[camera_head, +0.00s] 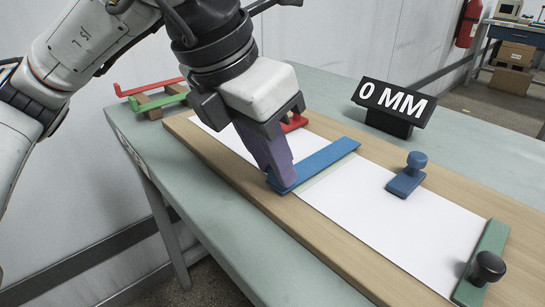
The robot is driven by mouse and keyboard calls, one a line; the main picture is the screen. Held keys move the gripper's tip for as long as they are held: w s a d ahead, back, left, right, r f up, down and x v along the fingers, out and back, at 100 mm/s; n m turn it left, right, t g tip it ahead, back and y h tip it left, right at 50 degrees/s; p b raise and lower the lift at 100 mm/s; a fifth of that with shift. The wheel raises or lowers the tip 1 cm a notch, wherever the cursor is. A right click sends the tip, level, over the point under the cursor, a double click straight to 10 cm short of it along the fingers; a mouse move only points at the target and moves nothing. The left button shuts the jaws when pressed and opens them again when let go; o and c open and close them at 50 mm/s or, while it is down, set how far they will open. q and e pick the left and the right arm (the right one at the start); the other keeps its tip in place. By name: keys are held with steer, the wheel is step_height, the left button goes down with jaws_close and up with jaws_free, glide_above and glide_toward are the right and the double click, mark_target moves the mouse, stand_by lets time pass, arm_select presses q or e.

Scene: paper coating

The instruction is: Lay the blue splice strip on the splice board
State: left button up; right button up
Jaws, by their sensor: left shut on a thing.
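The blue splice strip (325,162) lies across the white paper on the wooden splice board (358,270), beside a pale green band (330,172). My left gripper (280,182) is shut on the strip's near left end, its purple-grey fingers pointing down. The strip looks flat on or very close to the paper; I cannot tell whether it touches all along. My right gripper is not in view.
A green bar with a black knob (484,265) crosses the board's right end. A red piece (294,122) is behind my gripper. A black "0 MM" display (393,103) stands behind the board. Red and green hooked bars (150,95) lie at the table's back left.

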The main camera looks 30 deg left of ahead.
arm_select(q)
steer(key=shift+f+b, duration=0.4)
stand_by(0.3)
steer(key=o, duration=1.1)
steer(key=shift+c, duration=0.2)
steer(key=p+v, duration=0.2)
steer(key=v, duration=0.8)
steer(key=shift+r+p, duration=0.2)
steer(key=shift+p, duration=0.15)
